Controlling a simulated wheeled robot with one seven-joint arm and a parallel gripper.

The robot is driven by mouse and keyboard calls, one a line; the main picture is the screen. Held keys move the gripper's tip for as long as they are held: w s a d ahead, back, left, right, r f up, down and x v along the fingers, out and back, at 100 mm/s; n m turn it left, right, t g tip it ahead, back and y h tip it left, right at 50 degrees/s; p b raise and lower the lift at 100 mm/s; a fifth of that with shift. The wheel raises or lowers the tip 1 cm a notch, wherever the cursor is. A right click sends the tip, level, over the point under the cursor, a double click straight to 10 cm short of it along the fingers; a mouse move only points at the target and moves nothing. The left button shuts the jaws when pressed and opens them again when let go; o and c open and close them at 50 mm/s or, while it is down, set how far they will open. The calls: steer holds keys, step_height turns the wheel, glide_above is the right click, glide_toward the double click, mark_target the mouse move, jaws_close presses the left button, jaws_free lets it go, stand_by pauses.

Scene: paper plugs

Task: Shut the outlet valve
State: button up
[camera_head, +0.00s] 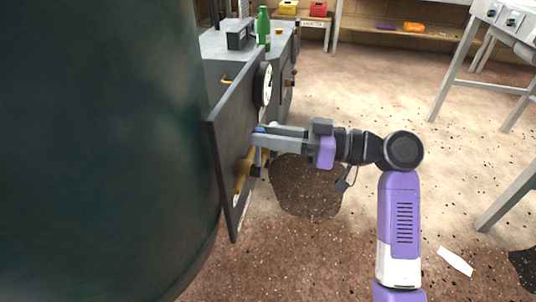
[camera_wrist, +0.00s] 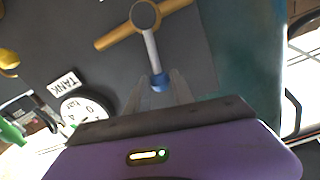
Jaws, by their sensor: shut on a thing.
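The valve sits on a dark upright panel (camera_head: 225,125) at the left of the head view. Its brass pipe (camera_head: 242,172) also shows in the wrist view (camera_wrist: 110,39), with a round hub (camera_wrist: 145,15) in front of it. A grey metal lever (camera_wrist: 151,50) runs from the hub to a blue end (camera_wrist: 160,82). In the wrist view the lever stands roughly crosswise to the pipe. My gripper (camera_head: 258,136) is shut on the blue end of the lever, its fingers (camera_wrist: 160,92) on either side. In the head view the fingers hide part of the lever.
A round gauge (camera_head: 263,85) is on the panel, with a TANK label (camera_wrist: 64,83) beside it in the wrist view. A large dark green tank (camera_head: 100,150) fills the left. A green bottle (camera_head: 263,28) stands on the bench behind. The floor right of my arm is mostly clear.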

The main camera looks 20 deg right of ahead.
steer(key=shift+s+a+n+b, duration=0.55)
steer(key=shift+s+n+b, duration=0.15)
steer(key=shift+n+b, duration=0.75)
steer(key=o, duration=1)
steer(key=shift+r, duration=0.1)
steer(key=v, duration=0.4)
steer(key=shift+d, duration=0.1)
